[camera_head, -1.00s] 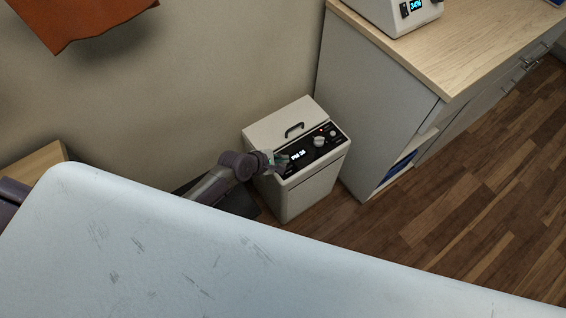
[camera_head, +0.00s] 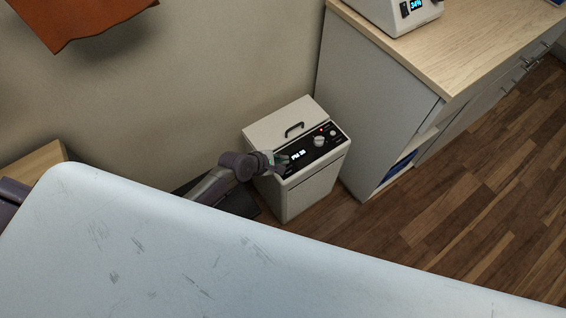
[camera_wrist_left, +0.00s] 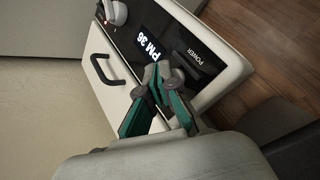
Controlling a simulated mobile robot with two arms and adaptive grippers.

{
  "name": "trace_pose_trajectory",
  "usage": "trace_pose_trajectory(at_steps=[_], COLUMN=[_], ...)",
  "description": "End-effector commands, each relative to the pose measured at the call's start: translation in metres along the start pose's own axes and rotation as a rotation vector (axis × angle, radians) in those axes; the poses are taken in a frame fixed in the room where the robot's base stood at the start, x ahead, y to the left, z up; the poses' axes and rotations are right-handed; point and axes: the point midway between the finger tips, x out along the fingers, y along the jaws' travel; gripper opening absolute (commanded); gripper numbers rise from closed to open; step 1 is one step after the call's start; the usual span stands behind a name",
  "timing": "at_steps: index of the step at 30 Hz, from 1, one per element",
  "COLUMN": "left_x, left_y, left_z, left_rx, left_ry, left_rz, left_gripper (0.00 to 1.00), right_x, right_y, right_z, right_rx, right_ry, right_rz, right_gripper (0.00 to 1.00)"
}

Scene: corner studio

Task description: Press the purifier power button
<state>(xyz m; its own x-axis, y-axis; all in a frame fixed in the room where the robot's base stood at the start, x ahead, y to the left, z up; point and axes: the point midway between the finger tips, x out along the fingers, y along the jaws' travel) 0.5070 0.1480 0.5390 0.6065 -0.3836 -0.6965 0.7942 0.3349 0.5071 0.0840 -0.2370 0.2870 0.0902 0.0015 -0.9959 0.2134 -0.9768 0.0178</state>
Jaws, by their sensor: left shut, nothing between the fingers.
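The purifier (camera_head: 312,187) is a white box on the floor with a black handle on its lid. Its black control panel (camera_head: 322,146) has a lit display, a round white knob (camera_head: 319,141) and a small red light. In the left wrist view, the display (camera_wrist_left: 150,48) reads "PM 36", and the power button (camera_wrist_left: 197,58), labelled POWER, is beside it. My left gripper (camera_head: 283,160) is shut and empty at the panel's left end. Its fingertips (camera_wrist_left: 168,72) show close to the power button; I cannot tell whether they touch it. My right gripper is not in view.
A white scratched surface (camera_head: 190,250) fills the foreground, in front of my left arm. A cabinet (camera_head: 370,100) with a wooden top stands right of the purifier, bearing a white device (camera_head: 385,14). A wall is behind; wood floor (camera_head: 470,190) is clear at right.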

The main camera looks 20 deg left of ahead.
Motion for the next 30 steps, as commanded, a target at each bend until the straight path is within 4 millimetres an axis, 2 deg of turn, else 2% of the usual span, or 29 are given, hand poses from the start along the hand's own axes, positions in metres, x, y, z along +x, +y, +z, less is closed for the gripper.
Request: trace_pose_trajectory(at_steps=[22, 30], left_x=[0.004, -0.003], left_y=[-0.003, 0.002], left_z=[-0.003, 0.003], left_rx=[0.0, -0.001], left_ry=[0.001, 0.0], left_rz=[0.0, 0.0], left_gripper=[0.0, 0.0], right_x=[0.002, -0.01], right_y=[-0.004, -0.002], right_z=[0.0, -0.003], right_rx=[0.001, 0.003], right_ry=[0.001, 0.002], right_rz=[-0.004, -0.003], right_gripper=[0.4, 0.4])
